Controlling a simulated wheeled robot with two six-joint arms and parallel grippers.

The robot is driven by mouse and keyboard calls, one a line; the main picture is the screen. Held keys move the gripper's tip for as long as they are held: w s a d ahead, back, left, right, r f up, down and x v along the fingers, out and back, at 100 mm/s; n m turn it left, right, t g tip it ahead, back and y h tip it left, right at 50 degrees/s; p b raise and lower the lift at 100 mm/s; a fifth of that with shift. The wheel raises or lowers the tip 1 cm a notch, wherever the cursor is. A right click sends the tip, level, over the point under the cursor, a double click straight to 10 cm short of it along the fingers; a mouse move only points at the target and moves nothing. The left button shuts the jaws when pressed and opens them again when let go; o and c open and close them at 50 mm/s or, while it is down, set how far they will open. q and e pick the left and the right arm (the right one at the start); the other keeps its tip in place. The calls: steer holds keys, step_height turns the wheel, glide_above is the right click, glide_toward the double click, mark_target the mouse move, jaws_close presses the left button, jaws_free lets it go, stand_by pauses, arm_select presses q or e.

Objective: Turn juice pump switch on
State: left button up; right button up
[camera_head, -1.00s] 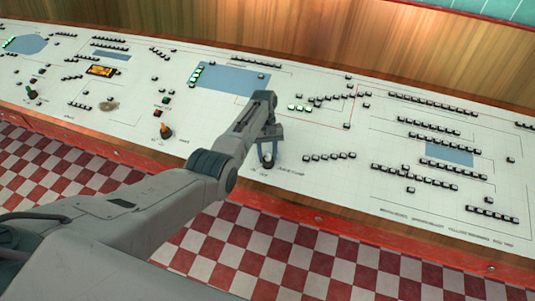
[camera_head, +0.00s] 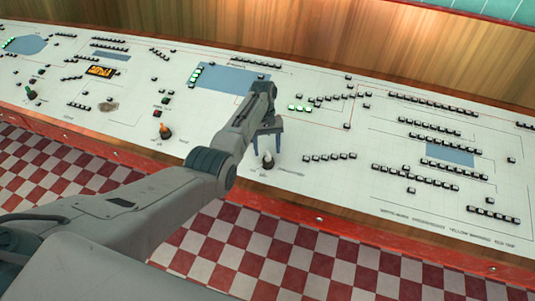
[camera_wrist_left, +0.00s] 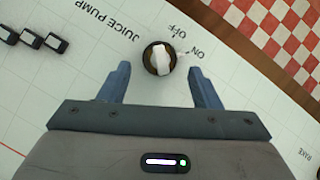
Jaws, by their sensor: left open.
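The juice pump switch (camera_head: 268,162) is a dark round knob with a pale handle on the white panel. In the left wrist view the knob (camera_wrist_left: 159,58) sits beside the printed words JUICE PUMP, OFF and ON. I cannot tell for sure which word its handle points to. My left gripper (camera_head: 267,146) is open just behind the knob in the head view. In the left wrist view its two blue fingers (camera_wrist_left: 160,70) stand either side of the knob's near edge, with gaps on both sides, holding nothing. My right gripper is not in view.
The white control panel (camera_head: 350,185) carries rows of small black buttons, an orange-handled switch (camera_head: 165,131) and a green-handled switch (camera_head: 31,92). A red edge (camera_head: 390,253) runs along its front above a checkered floor. A wooden wall stands behind.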

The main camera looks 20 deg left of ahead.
arm_select(q)
steer(key=b+v, duration=0.2)
steer(key=v, duration=0.6)
steer(key=shift+s, duration=0.1)
